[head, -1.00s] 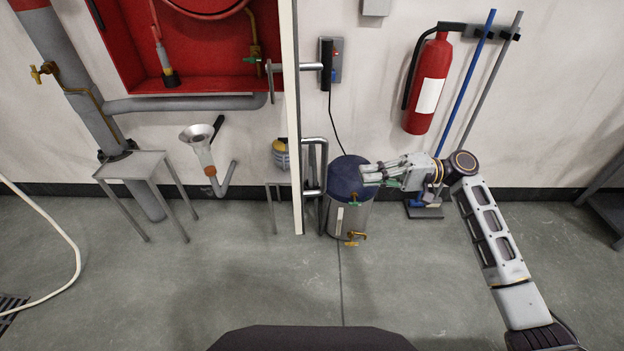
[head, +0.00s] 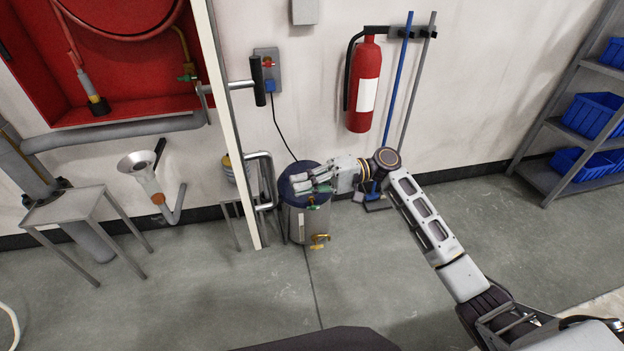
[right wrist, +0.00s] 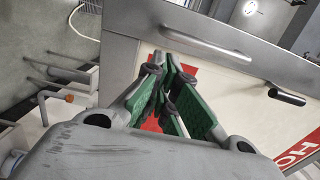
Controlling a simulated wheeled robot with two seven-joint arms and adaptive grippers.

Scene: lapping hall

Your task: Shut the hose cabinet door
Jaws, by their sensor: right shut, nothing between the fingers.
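The hose cabinet (head: 115,108) is an open red box on the wall at the upper left in the head view, with a red hose and nozzle inside. Its door (head: 229,130) stands open, seen nearly edge-on as a tall pale panel. A U-shaped metal handle (head: 266,181) shows at the door's right side. My right gripper (head: 293,184) is shut and empty, right of the door and apart from it in the picture, in front of a metal urn. In the right wrist view the shut green-padded fingers (right wrist: 165,85) overlap the door's pale, red-lettered face (right wrist: 235,110); contact cannot be told. My left gripper is out of view.
The metal urn (head: 310,223) with a dark blue lid stands right of the door. A fire extinguisher (head: 364,85) and poles (head: 398,85) are on the wall. A small metal table (head: 70,218) is at left, a shelf (head: 545,178) at right. The front floor is clear.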

